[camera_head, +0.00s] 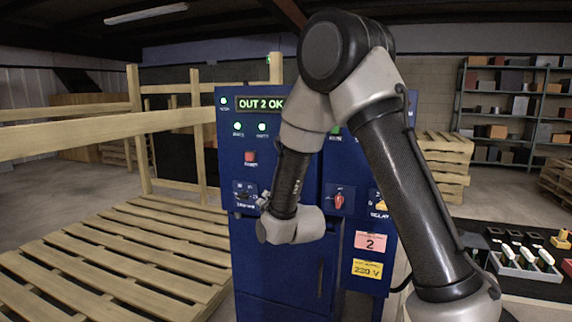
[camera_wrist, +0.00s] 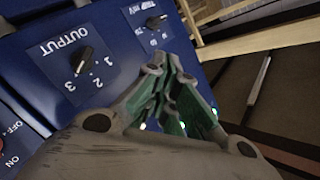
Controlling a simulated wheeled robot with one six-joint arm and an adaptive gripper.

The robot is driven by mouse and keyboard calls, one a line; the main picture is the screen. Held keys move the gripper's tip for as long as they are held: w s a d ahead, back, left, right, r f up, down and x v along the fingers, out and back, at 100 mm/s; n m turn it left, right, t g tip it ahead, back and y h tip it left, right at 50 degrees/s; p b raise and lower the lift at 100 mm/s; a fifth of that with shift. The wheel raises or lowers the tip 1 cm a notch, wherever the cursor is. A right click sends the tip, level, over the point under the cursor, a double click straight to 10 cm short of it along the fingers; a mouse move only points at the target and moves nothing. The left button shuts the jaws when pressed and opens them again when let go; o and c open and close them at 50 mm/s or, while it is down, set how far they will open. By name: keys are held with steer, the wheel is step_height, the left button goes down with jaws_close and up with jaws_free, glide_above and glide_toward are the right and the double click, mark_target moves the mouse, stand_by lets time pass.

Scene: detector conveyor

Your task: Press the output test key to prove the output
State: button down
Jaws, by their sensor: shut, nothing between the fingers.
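The blue control cabinet (camera_head: 308,260) stands in the middle of the head view. Its green display (camera_head: 261,104) reads "OUT 2 OK". In the wrist view, the black OUTPUT selector knob (camera_wrist: 82,60) has positions 1, 2 and 3. My gripper (camera_wrist: 168,72) is shut and empty, in front of the panel beside this knob. In the head view my arm hides part of the cabinet front, and my gripper (camera_head: 264,200) shows only slightly.
A red-handled switch (camera_head: 339,200) is on the cabinet's right panel. The TRIP mV knob (camera_wrist: 156,22) is near my gripper. Wooden pallets (camera_head: 120,255) and a rail (camera_head: 100,132) lie left. A tray of tools (camera_head: 525,268) is at right.

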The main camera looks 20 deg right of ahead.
step_height(320, 180, up, 8)
steer(key=d+m+t, duration=0.1)
steer(key=m+t, duration=0.2)
steer(key=t, duration=0.1)
steer(key=shift+s+r, duration=0.25)
steer(key=w+d, duration=0.5)
steer(key=w, duration=0.2)
steer(key=shift+w+d, duration=0.1)
steer(key=shift+d, duration=0.05)
stand_by(1.2)
steer(key=shift+w+d, duration=0.2)
steer(key=shift+w, duration=0.1)
steer(key=shift+w+d, duration=0.3)
steer(key=shift+w, duration=0.1)
stand_by(0.8)
stand_by(0.3)
steer(key=shift+s+a, duration=0.55)
steer(key=shift+s, duration=0.2)
